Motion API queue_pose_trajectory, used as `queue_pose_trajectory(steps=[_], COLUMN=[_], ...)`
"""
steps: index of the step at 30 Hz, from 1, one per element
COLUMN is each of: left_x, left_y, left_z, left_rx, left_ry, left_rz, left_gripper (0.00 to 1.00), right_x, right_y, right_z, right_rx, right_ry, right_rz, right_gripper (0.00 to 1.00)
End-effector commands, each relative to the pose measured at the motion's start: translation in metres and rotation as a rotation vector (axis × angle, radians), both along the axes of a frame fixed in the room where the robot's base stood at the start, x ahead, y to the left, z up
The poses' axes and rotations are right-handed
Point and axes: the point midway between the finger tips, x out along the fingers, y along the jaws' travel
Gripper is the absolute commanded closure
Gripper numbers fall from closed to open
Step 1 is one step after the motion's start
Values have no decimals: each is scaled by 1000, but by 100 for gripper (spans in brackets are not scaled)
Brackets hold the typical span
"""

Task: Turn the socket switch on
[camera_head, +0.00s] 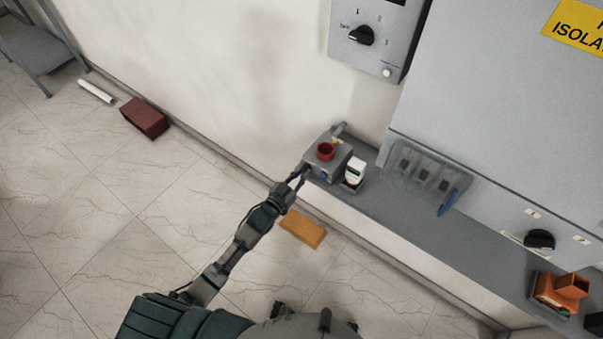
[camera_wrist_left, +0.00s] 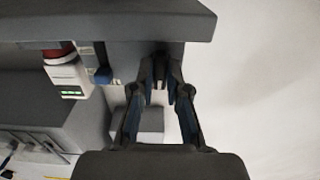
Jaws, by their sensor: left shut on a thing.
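The socket box (camera_head: 336,168) is a grey box with a round red socket (camera_head: 325,151) on top, at the left end of the grey shelf. My right gripper is out of view.
A white device (camera_head: 355,170) stands right of the box. The grey shelf (camera_head: 400,215) runs along the wall to an orange object (camera_head: 560,292). A panel with a black knob (camera_head: 361,36) hangs above. An orange block (camera_head: 302,229) and a red box (camera_head: 144,119) lie on the floor.

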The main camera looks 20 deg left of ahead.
Motion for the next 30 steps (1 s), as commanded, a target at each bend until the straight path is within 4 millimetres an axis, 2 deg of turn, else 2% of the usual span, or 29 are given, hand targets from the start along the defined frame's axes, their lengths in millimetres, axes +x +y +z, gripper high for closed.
queue_pose_trajectory(steps=[11, 12, 13, 23, 26, 30], left_x=[0, -1, -1, -3, -13, -40], left_y=[0, 0, 0, 1, 5, 15], left_z=[-3, -3, -3, -1, -2, -3], left_rx=[9, 9, 9, 5, 6, 7], left_ry=[3, 3, 3, 0, 2, 4], left_rz=[0, 0, 0, 0, 0, 0], left_gripper=[100, 78, 75, 75, 75, 75], right_x=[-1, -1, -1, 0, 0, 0], right_y=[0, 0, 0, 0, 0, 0], right_z=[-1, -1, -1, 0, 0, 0], right_rx=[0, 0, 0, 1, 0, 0], right_ry=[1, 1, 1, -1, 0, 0], right_rz=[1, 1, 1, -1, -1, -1], right_gripper=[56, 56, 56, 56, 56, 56])
